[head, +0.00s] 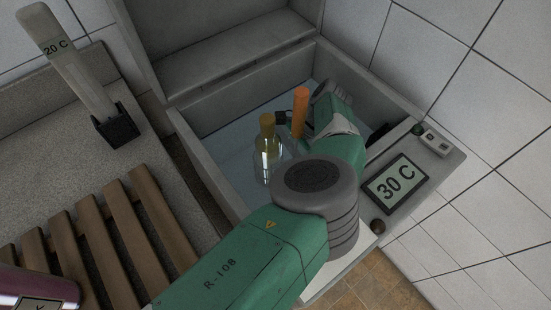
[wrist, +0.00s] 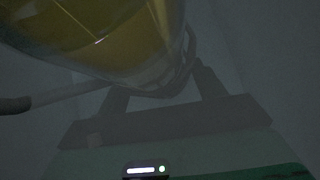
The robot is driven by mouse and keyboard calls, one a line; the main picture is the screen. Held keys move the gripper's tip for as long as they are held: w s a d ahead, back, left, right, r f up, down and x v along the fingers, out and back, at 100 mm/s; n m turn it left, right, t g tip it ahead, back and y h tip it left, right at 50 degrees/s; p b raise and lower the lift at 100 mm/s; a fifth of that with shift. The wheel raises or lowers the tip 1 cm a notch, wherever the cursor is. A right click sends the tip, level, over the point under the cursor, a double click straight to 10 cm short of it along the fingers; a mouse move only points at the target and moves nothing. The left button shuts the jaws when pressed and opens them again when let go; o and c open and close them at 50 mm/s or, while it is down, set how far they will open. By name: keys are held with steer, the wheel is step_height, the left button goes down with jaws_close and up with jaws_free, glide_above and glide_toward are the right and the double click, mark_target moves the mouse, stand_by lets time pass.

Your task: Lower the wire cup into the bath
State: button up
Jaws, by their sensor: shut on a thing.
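A glass vessel of yellow liquid with an amber neck (head: 267,125) stands inside the grey bath (head: 206,164) in the head view. Its rounded glass (wrist: 110,35) fills the upper left of the wrist view. A dark wire loop, seemingly the wire cup (wrist: 191,48), curves around the glass there, and a rod runs off to the left. My gripper (wrist: 161,84) is shut on the wire cup beside the glass, though the contact is dim. In the head view my forearm hides part of the bath; whether the cup's base touches the floor cannot be seen.
An upright orange stick (head: 300,108) stands just right of the vessel. A control panel reading 30 C (head: 397,184) is on the right rim. At left are a 20 C strip in a black holder (head: 115,128), a wooden slatted rack (head: 112,232) and a dark red bottle (head: 35,290).

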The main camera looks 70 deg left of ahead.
steer(key=shift+f, duration=0.1)
steer(key=o, duration=1.4)
steer(key=shift+c, duration=0.2)
steer(key=shift+f, duration=0.1)
